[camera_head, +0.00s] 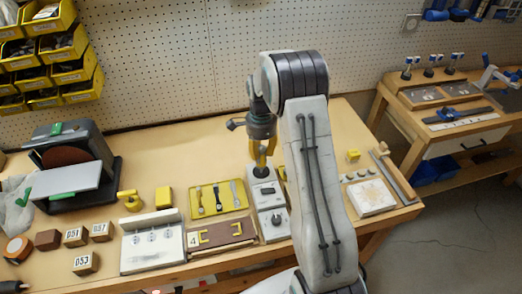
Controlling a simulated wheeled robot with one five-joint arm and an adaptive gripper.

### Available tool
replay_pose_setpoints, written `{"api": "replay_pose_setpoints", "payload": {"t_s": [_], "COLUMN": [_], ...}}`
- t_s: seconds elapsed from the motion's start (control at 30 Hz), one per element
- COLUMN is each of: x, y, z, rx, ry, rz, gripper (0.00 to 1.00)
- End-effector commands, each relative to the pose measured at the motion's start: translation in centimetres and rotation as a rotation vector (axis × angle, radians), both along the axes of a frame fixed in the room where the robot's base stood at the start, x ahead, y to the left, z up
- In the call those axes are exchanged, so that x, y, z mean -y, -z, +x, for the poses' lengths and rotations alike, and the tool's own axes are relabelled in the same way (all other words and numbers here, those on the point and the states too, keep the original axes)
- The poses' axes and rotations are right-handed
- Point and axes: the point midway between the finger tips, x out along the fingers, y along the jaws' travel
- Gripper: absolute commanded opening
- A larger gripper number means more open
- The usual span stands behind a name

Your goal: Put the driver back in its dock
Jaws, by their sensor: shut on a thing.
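My gripper (262,158) points down with yellow fingers, in the middle of the bench. It is shut on a small dark piece (261,171), which I take to be the driver; the fingers hide most of it. The piece is upright, right over the back end of a light grey unit (266,187) with a dark window, which looks like the dock. I cannot tell whether the driver is seated in it or just above it. A dark round knob (277,221) is on the front part of the unit.
A yellow tray (240,211) with several tools lies just left of the unit. A brown board (222,235) with yellow brackets and a white panel (152,264) are in front and left. My arm hides the bench to the right. A white block (371,197) lies beyond it.

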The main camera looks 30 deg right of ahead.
Motion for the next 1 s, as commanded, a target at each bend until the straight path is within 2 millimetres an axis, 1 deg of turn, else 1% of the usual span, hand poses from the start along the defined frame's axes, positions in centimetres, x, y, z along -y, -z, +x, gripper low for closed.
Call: {"api": "replay_pose_setpoints", "payload": {"t_s": [0.37,1.0], "x": [0.0,0.0], "y": [0.0,1.1], "z": [0.0,0.0], "rx": [0.001,0.001], "ry": [0.000,0.000], "rz": [0.000,0.000], "gripper": [0.00,0.00]}}
